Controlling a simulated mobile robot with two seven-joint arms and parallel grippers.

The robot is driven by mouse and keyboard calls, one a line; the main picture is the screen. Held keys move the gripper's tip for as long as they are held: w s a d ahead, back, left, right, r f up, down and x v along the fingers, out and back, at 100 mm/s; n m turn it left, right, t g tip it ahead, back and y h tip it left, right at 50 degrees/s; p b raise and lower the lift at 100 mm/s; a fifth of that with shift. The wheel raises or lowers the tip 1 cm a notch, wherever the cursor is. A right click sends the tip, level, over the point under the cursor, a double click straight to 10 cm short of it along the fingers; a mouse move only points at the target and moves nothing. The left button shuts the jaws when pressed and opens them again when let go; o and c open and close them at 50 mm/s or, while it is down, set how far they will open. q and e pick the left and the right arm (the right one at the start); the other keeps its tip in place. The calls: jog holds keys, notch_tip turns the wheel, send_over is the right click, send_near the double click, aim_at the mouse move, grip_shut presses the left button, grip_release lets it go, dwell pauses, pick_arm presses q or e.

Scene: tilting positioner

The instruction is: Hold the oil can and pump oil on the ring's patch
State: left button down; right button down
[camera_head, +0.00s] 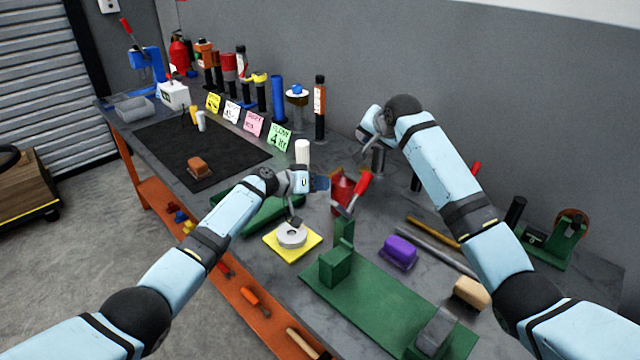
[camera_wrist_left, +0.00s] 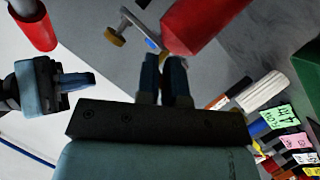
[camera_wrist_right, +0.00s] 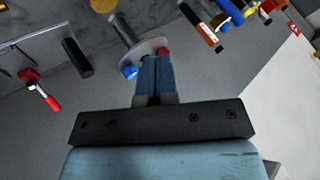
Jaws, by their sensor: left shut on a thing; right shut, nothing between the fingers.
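The red oil can (camera_head: 342,191) is at the middle of the head view. My left gripper (camera_head: 320,184) is shut on it from the left side; it also shows in the left wrist view (camera_wrist_left: 164,72), with the can's red body (camera_wrist_left: 197,22) by the fingertips. The grey ring (camera_head: 291,236) lies on a yellow plate (camera_head: 279,251), below and left of the can. A small dark piece (camera_head: 295,221) is at the ring's far edge; I cannot make out the patch. My right gripper (camera_wrist_right: 148,72) is shut and empty, above the can and further back; its fingertips are unclear in the head view.
A green fixture base (camera_head: 375,305) fills the near right of the bench, with a purple block (camera_head: 399,252) behind it. A red-handled tool (camera_head: 360,190) stands close to the can. Bottles and coloured cards (camera_head: 280,137) line the back. A black mat (camera_head: 225,150) lies left.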

aim_at(367, 170)
jog(key=shift+f, duration=3)
jog(key=shift+f, duration=0.15)
jog(key=shift+f, duration=0.8)
dwell(0.5)
jog(key=shift+r, duration=0.9)
jog(key=shift+r, duration=0.1)
jog(key=shift+r, duration=2.9)
